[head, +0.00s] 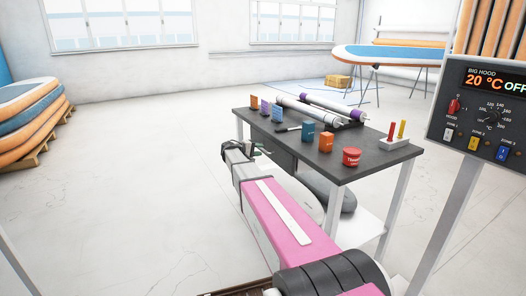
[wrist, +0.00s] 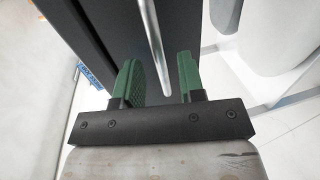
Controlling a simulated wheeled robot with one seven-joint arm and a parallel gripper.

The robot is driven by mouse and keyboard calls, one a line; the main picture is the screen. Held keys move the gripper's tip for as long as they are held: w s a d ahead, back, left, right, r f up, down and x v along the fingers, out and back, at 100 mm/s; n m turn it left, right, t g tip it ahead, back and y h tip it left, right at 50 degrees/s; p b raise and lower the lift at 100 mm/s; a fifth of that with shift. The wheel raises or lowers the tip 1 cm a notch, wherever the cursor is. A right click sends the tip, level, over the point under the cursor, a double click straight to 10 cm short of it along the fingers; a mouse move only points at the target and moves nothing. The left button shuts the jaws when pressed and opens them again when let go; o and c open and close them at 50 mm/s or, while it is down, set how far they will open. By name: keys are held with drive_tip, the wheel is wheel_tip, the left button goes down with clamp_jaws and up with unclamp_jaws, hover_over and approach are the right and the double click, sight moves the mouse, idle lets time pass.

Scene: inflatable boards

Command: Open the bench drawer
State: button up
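The bench (head: 335,160) has a dark top and pale legs, and stands right of centre in the head view. Its dark drawer front (wrist: 115,35) fills the upper middle of the wrist view, with a thin metal bar handle (wrist: 152,45) running along it. My gripper (wrist: 162,80) is open, with its green fingers apart on either side of the line of the handle. The handle's lower end shows in the gap between the fingers, touching neither. In the head view my gripper is small beside the bench's left side, and the drawer is largely hidden by my arm.
On the bench top lie rolled tubes (head: 315,108), several small coloured boxes and a red tub (head: 351,157). A control panel (head: 490,110) on a post stands at the right. Stacked boards (head: 30,120) are at the left. The floor left of the bench is clear.

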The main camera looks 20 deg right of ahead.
drive_tip(key=shift+x, duration=1.4)
clamp_jaws()
drive_tip(key=f+v, duration=0.2)
drive_tip(key=v, duration=1.2)
drive_tip(key=a+f+v, duration=0.1)
drive_tip(key=f+v, duration=0.2)
drive_tip(key=v, duration=1.1)
drive_tip(key=shift+s+f, duration=0.2)
drive_tip(key=shift+f, duration=0.05)
drive_tip(key=shift+a, duration=0.1)
unclamp_jaws()
drive_tip(key=v, duration=1)
drive_tip(key=shift+a, duration=0.35)
drive_tip(key=shift+s, duration=0.1)
